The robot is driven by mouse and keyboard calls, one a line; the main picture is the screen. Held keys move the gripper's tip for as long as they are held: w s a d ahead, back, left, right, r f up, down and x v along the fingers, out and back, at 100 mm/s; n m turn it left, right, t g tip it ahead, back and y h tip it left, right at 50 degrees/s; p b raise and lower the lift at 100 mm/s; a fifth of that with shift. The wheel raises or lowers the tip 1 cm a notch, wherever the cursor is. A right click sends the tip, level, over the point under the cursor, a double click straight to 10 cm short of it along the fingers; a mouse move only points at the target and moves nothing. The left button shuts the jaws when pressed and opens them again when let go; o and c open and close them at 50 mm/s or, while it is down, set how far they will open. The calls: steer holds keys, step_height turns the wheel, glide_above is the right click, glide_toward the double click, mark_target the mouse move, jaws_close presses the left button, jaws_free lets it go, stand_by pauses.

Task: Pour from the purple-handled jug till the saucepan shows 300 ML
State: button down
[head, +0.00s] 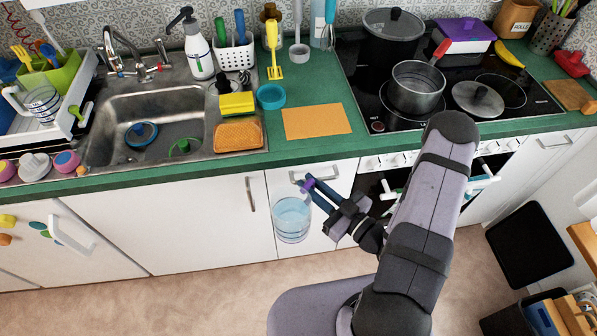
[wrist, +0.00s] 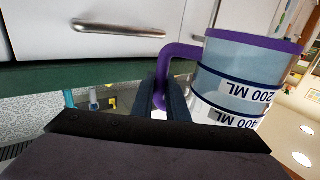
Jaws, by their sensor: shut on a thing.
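The clear jug (head: 291,221) with a purple handle hangs in front of the white cupboard doors, below the counter's front edge. It looks about upright and has a bluish tint; its fill level is unclear. My gripper (head: 308,187) is shut on the purple handle. In the wrist view the fingers (wrist: 163,97) close on the handle beside the jug (wrist: 240,75), whose purple rim and upside-down 200 ML and 400 ML labels show. The steel saucepan (head: 416,88) with a red handle stands on the black hob, up and right of the jug. I cannot read any mark in it.
A large lidded pot (head: 391,38) stands behind the saucepan, and a loose lid (head: 478,99) lies to its right. An orange mat (head: 316,121) lies on the green counter between sink (head: 155,105) and hob. The counter edge lies between jug and hob.

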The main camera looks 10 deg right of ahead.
steer(key=w+d+r+m+t+h+b, duration=0.1)
steer(key=d+b, duration=0.1)
steer(key=d, duration=0.5)
steer(key=w+d+r+t+h+b, duration=0.1)
steer(key=d+r+b, duration=0.1)
steer(key=d, duration=0.5)
steer(key=w+d+r+m+h+p, duration=0.2)
steer(key=w+d+r+m+h, duration=0.45)
steer(key=d+r, duration=0.8)
steer(key=w+d+r+m+h+p, duration=0.1)
steer(key=w+d+r+m+h, duration=0.2)
steer(key=w+d+r+h, duration=0.9)
steer(key=s+d+f+m+g+p, duration=0.1)
steer(key=d, duration=0.5)
steer(key=s+d+f+m+g+p, duration=0.1)
steer(key=s+d+m, duration=0.1)
steer(key=d, duration=0.4)
steer(key=shift+s+d+f+h+p, duration=0.2)
steer(key=shift+d+f+h+p, duration=0.1)
steer(key=shift+d+h+p, duration=0.15)
steer(key=shift+a+b, duration=0.15)
steer(key=shift+b, duration=0.4)
